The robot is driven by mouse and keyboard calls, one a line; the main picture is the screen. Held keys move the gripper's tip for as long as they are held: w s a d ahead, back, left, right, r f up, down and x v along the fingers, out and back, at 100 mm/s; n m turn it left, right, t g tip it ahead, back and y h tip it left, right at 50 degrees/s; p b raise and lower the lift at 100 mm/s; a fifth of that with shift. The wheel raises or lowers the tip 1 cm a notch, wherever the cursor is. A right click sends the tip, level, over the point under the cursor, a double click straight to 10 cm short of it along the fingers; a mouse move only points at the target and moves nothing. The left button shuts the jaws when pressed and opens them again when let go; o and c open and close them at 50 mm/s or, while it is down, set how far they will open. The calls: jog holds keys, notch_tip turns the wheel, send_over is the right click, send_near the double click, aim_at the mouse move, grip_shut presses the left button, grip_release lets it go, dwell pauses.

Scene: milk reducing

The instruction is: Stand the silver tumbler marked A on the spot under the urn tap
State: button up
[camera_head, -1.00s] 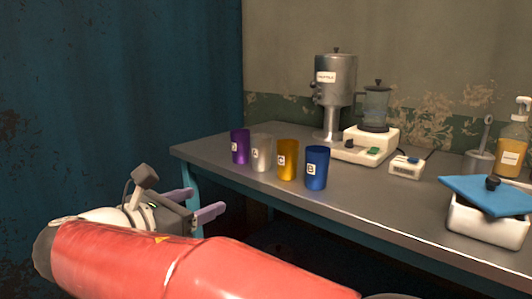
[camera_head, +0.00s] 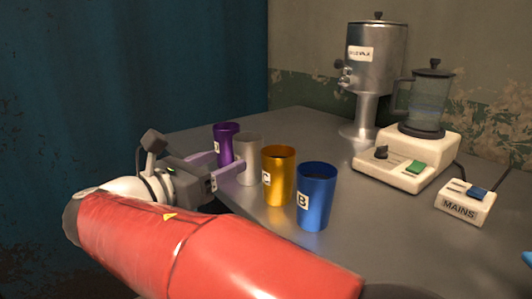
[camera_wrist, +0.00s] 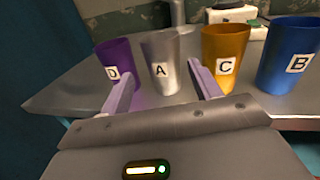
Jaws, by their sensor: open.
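The silver tumbler marked A (camera_wrist: 161,60) stands upright on the table between the purple tumbler D and the gold tumbler C. It also shows in the head view (camera_head: 248,158), its label hidden there. My gripper (camera_wrist: 160,78) is open, its two fingers pointing at tumbler A, one toward each side of it; I cannot tell whether they touch it. In the head view my gripper (camera_head: 222,168) is at the table's left edge. The steel urn (camera_head: 374,60) stands on a pedestal at the back, its tap (camera_head: 343,76) on the left side. The spot under the tap shows no distinct marking.
The purple tumbler (camera_head: 225,142), gold tumbler (camera_head: 279,180) and blue tumbler B (camera_head: 316,200) stand in a row with A. A blender (camera_head: 425,105) on a cream base and a MAINS switch box (camera_head: 465,203) stand right. The table between tumblers and urn is clear.

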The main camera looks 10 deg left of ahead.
aim_at(238, 154)
jog(key=x, duration=0.7)
jog(key=shift+w+d, duration=0.15)
jog(key=shift+d, duration=0.15)
jog(key=c, duration=0.8)
jog(key=shift+r, duration=0.1)
